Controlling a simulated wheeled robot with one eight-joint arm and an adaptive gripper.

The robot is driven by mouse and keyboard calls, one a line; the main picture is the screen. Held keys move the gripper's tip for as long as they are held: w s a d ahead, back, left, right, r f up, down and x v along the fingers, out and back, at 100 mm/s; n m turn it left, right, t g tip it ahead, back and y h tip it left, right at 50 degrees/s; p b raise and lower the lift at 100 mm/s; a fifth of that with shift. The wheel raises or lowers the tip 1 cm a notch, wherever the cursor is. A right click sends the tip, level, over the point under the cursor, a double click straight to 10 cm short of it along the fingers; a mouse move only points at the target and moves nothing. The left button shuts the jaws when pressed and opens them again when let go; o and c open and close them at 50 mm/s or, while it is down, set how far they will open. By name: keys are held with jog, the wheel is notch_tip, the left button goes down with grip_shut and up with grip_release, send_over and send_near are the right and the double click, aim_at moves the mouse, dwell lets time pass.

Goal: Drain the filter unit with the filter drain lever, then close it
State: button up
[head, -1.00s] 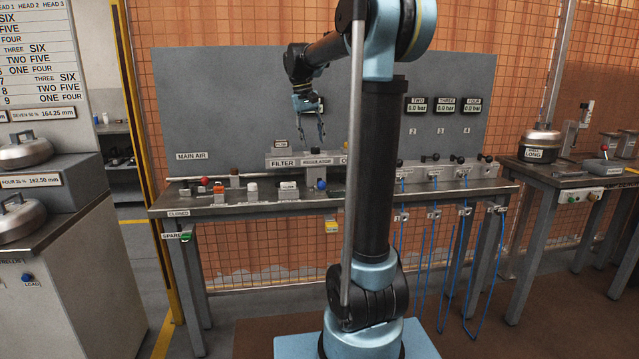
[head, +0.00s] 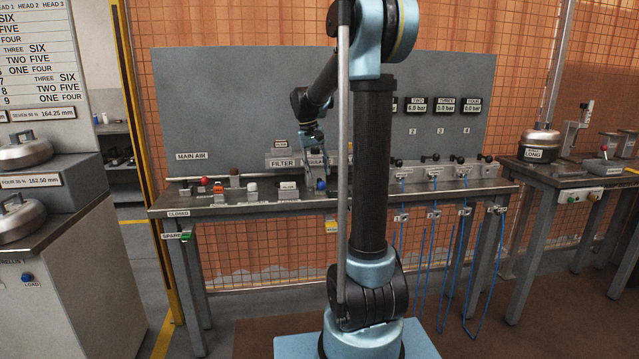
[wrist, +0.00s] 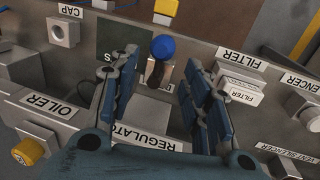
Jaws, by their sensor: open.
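A lever with a blue ball knob (wrist: 162,47) on a dark stem stands up from the bench fixture in the wrist view. It also shows in the head view (head: 321,184). A small plate behind its stem is mostly hidden, so I cannot read which lever it is. My gripper (wrist: 158,72) is open, with one finger on each side of the lever's stem and no clear contact. In the head view my gripper (head: 314,172) is low over the bench. The FILTER label (head: 282,163) is left of it; in the wrist view a FILTER plate (wrist: 240,60) is to the right.
The REGULATOR plate (wrist: 145,137) lies close below the fingers in the wrist view. An OILER plate (wrist: 48,106) and a yellow knob (wrist: 28,152) are to the left. A red ball (head: 204,181) is at the bench's left. My arm column hides part of the bench.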

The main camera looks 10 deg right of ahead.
aim_at(320, 180)
jog(key=shift+d+f, duration=0.25)
jog(key=shift+f, duration=0.95)
jog(key=shift+d+f, duration=0.25)
jog(key=shift+f, duration=0.9)
jog(key=shift+c, duration=0.6)
jog(key=c, duration=0.9)
